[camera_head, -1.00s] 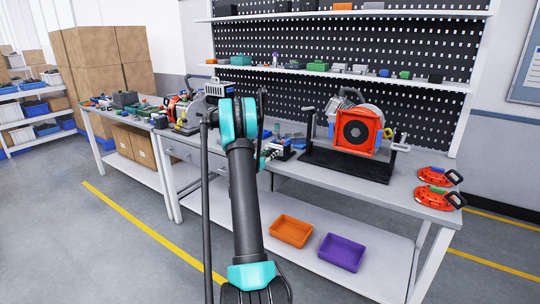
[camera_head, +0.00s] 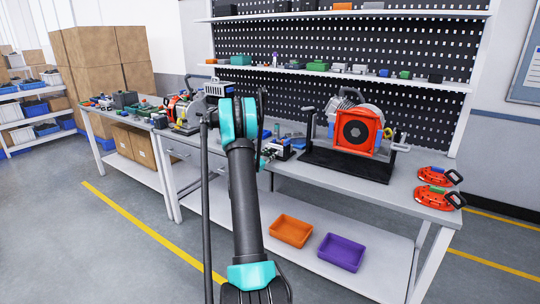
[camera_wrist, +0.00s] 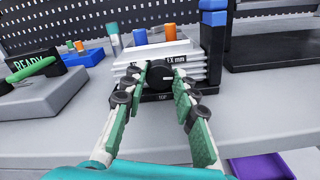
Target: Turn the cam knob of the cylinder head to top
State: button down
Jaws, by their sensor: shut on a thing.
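The cylinder head (camera_wrist: 192,68) is a white ribbed block on a dark base on the workbench, in the middle of the wrist view. Its black cam knob (camera_wrist: 160,76) is on the near face, with a white mark on it. My gripper (camera_wrist: 161,82) reaches toward that face with its green-padded fingers on either side of the knob, shut on it. Small print shows near the knob and on the base edge below it. In the head view my arm partly hides the cylinder head (camera_head: 284,153) and hides the gripper.
A grey block with a green handle and a READY label (camera_wrist: 35,75) stands to the left. A blue-topped post (camera_wrist: 213,25) stands close at the right. An orange-framed machine (camera_head: 357,132) on a black base is farther right. The bench front is clear.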

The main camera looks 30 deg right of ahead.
jog(key=c, duration=1.2)
grip_release()
jog(key=v, duration=1.2)
jog(key=shift+s, duration=0.1)
jog(key=shift+a, duration=0.1)
